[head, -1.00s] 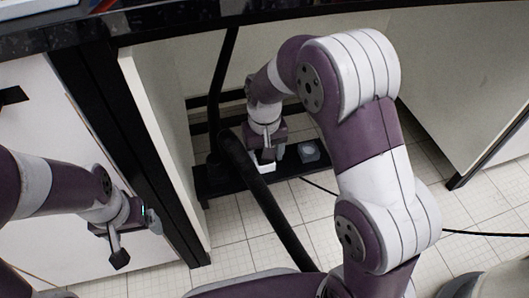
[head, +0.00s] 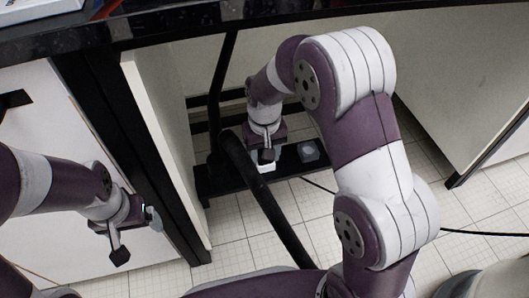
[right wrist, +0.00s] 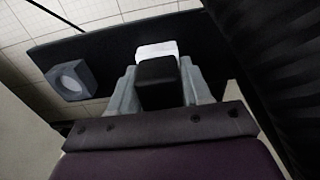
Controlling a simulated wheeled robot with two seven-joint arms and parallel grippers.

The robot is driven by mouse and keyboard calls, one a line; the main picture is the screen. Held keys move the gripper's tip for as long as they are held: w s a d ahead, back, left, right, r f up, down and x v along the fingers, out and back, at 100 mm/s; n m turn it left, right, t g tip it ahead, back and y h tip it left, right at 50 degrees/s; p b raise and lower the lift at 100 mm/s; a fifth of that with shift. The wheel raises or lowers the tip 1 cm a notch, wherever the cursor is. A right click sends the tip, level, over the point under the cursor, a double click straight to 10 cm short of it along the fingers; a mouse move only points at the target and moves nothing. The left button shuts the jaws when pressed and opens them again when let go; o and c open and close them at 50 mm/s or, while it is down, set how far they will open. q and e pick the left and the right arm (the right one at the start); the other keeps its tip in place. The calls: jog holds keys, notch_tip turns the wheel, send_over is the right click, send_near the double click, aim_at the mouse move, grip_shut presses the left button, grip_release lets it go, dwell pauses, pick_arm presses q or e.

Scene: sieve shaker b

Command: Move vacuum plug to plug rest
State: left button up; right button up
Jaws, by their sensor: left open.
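A black block that looks like the vacuum plug (right wrist: 158,85) sits between the fingers of my right gripper (right wrist: 160,92) in the right wrist view. The grey fingers lie flush along both its sides. A white piece (right wrist: 157,49) shows just beyond the black block; how they join is hidden. A grey block with a round recess (right wrist: 72,80) stands apart on the dark shelf; it shows in the head view (head: 309,151). I cannot tell which piece is the plug rest. My left gripper (head: 130,222) is open and empty by the white cabinet front.
The low dark shelf (head: 290,172) lies under the counter between cabinet panels. A thick black hose (head: 247,170) runs diagonally close to my right gripper. A thin black cable (head: 470,233) crosses the tiled floor. The dark counter edge (head: 200,20) is above.

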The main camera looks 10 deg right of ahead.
grip_shut()
jog(key=o, duration=1.1)
grip_release()
